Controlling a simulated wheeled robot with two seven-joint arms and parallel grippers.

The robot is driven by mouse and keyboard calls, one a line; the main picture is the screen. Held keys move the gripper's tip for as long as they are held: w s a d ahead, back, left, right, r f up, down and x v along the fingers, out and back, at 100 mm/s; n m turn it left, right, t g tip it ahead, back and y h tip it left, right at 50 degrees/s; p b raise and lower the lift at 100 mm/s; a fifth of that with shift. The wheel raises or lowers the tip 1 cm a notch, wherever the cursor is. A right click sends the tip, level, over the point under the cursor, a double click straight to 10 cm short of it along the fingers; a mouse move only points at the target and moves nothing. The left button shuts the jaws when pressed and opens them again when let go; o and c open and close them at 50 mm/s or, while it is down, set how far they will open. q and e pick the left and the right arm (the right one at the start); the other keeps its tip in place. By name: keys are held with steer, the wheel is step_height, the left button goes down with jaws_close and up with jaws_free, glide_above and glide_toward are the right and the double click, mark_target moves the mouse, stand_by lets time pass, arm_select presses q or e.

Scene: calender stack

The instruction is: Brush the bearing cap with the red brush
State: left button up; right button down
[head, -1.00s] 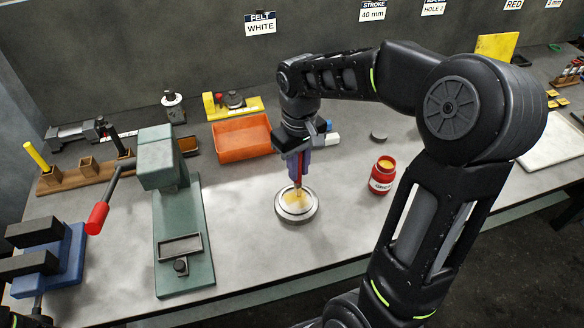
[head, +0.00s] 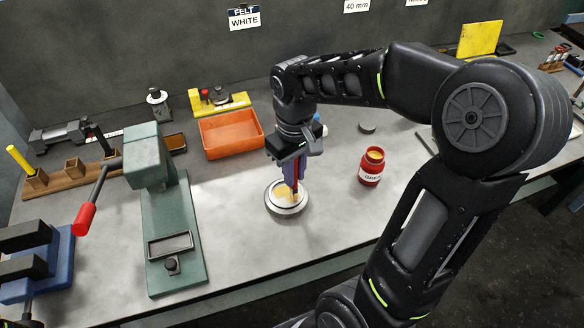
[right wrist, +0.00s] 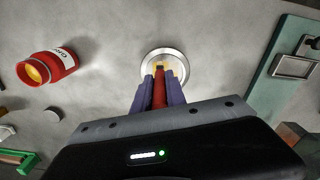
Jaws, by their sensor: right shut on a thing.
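The bearing cap (head: 286,209) is a round silver disc with a pale yellow patch on its top, lying flat near the table's front edge. It also shows in the right wrist view (right wrist: 180,56). My right gripper (head: 291,176) has purple fingers and is shut on the red brush (right wrist: 159,90). The brush points down over the right part of the cap, with its tip at or just above the yellow patch; contact is hard to tell. The fingers hide much of the brush. My left gripper is not in view.
A red open jar (head: 369,178) with yellow contents stands right of the cap. An orange tray (head: 230,136) lies behind it. A green press (head: 170,230) stands at left, near a blue vise (head: 45,265). The table between press and cap is clear.

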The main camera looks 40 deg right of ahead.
steer(key=shift+w+d+p, duration=0.2)
steer(key=shift+w+d, duration=0.05)
steer(key=shift+w, duration=0.7)
steer(key=shift+w+d+p, duration=0.15)
steer(key=shift+w+d, duration=0.05)
steer(key=shift+w, duration=0.75)
steer(key=shift+s, duration=0.15)
steer(key=shift+s+a+b, duration=0.15)
steer(key=shift+s+a, duration=0.1)
steer(key=shift+s, duration=0.65)
steer(key=shift+s+a+b, duration=0.15)
steer(key=shift+s+a, duration=0.1)
steer(key=shift+s, duration=0.65)
steer(key=shift+w, duration=0.15)
steer(key=shift+w+d+p, duration=0.2)
steer(key=shift+w+d, duration=0.05)
steer(key=shift+w, duration=0.65)
steer(key=shift+w+d+p, duration=0.2)
steer(key=shift+w+d, duration=0.05)
steer(key=shift+w, duration=0.6)
